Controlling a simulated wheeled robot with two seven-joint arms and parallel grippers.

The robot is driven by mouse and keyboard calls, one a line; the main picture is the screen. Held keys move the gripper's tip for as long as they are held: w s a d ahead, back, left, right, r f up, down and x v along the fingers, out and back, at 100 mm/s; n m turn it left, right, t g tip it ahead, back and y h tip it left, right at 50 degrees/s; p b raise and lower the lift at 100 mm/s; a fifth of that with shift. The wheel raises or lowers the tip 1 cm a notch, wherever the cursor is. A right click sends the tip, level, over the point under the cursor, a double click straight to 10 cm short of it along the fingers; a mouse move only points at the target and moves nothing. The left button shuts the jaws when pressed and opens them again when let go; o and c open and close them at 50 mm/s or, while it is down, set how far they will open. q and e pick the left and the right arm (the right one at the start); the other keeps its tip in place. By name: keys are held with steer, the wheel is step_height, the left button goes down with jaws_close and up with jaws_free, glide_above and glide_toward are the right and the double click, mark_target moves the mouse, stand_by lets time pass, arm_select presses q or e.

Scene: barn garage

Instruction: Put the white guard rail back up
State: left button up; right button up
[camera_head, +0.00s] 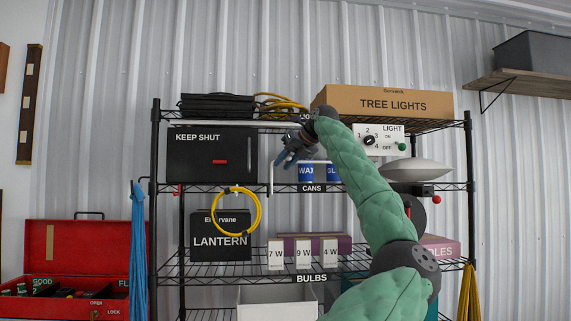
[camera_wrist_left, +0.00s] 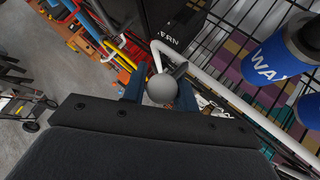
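The white guard rail (camera_head: 270,178) shows in the head view as a short upright white bar at the front of the middle shelf, left of the cans. In the left wrist view the white rail (camera_wrist_left: 235,98) runs diagonally past the cans and bends near the fingers. A grey ball-shaped knob (camera_wrist_left: 162,88) sits between the finger tips, by the bent end. My left gripper (camera_head: 284,158) reaches down from above at the rail's upper end. Its blue fingers (camera_wrist_left: 160,84) stand apart around the knob; I cannot tell whether they touch it. My right gripper is out of view.
Blue and white cans (camera_head: 312,172) stand close behind the gripper. A black KEEP SHUT box (camera_head: 205,165) is to the left, a light switch panel (camera_head: 385,138) to the right. A yellow cable loop (camera_head: 258,212) hangs below. The TREE LIGHTS box (camera_head: 390,101) lies above.

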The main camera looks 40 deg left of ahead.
arm_select(q)
steer(key=o, duration=0.3)
steer(key=shift+s+r, duration=0.1)
steer(key=shift+r, duration=0.05)
steer(key=shift+o, duration=0.2)
steer(key=shift+s+d, duration=0.1)
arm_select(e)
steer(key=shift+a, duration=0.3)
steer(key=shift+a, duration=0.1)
arm_select(q)
steer(key=shift+d+b, duration=0.25)
steer(key=shift+b, duration=0.05)
steer(key=b+v, duration=0.2)
steer(key=v, duration=0.4)
steer(key=shift+a, duration=0.1)
steer(key=shift+v, duration=0.75)
steer(key=shift+r, duration=0.1)
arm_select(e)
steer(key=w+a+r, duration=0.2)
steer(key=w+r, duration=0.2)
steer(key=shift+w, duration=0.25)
